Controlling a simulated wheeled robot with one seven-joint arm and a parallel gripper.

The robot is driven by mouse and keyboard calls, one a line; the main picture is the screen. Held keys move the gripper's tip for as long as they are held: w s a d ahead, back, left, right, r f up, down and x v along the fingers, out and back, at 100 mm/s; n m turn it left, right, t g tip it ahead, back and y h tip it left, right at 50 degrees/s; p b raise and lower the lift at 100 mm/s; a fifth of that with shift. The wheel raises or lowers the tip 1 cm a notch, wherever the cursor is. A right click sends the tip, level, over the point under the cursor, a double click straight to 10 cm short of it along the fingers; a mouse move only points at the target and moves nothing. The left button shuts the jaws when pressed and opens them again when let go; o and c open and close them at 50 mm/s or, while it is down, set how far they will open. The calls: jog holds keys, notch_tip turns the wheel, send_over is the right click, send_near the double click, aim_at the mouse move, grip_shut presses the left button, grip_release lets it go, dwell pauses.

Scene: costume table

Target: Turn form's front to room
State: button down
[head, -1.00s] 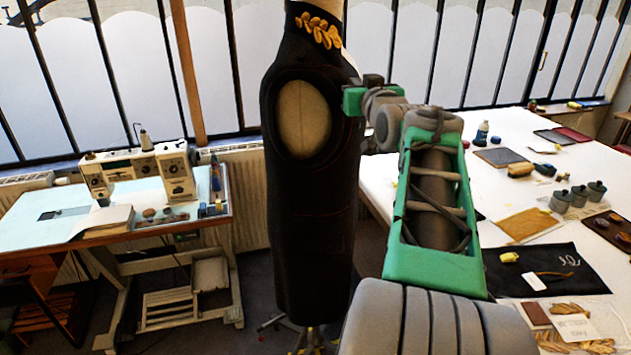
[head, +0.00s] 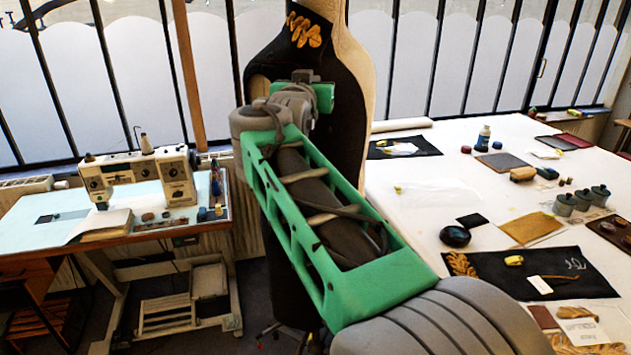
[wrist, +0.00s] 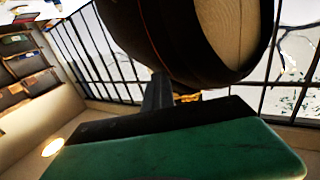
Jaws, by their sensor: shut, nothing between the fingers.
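The dress form (head: 343,75) stands upright in the middle of the head view, wearing a black garment with gold leaf embroidery (head: 304,30) at the collar. A broad black panel faces me, with bare cream form along its right edge and at the upper left. My gripper (head: 303,76) is shut and empty, in front of the form's upper part, below the embroidery. My arm hides much of the form's middle and lower body. In the wrist view the form (wrist: 185,40) looms close above the shut fingers (wrist: 158,93); I cannot tell whether they touch it.
A sewing machine (head: 140,175) stands on a pale blue table at left. A white worktable (head: 420,205) at right holds pots, cloth pieces and a dark round object (head: 455,236). Barred windows and a radiator line the back. Some floor shows between the tables.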

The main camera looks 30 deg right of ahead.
aim_at(260, 83)
jog(key=w+a+m+g+h+p, duration=0.1)
jog(key=p, duration=0.1)
jog(key=w+a+m+g+h+p, duration=0.1)
jog(key=w+a+p, duration=0.1)
jog(key=w+a+g+h+p, duration=0.1)
jog(key=w+a+g, duration=0.1)
jog(key=shift+w+a+f+m+p, duration=0.1)
jog(key=shift+w+f+m+p, duration=0.1)
jog(key=shift+f+m+p, duration=0.2)
jog(key=shift+w+f, duration=0.1)
jog(key=shift+f, duration=0.1)
jog(key=shift+s+f, duration=0.2)
jog(key=w+p, duration=0.1)
jog(key=w+a+p, duration=0.1)
jog(key=w+p, duration=0.1)
jog(key=w+a+r+p, duration=0.1)
jog(key=w, duration=0.1)
jog(key=shift+a, duration=0.2)
jog(key=shift+w+a+f, duration=0.1)
jog(key=shift+w+f, duration=0.1)
jog(key=shift+w, duration=0.1)
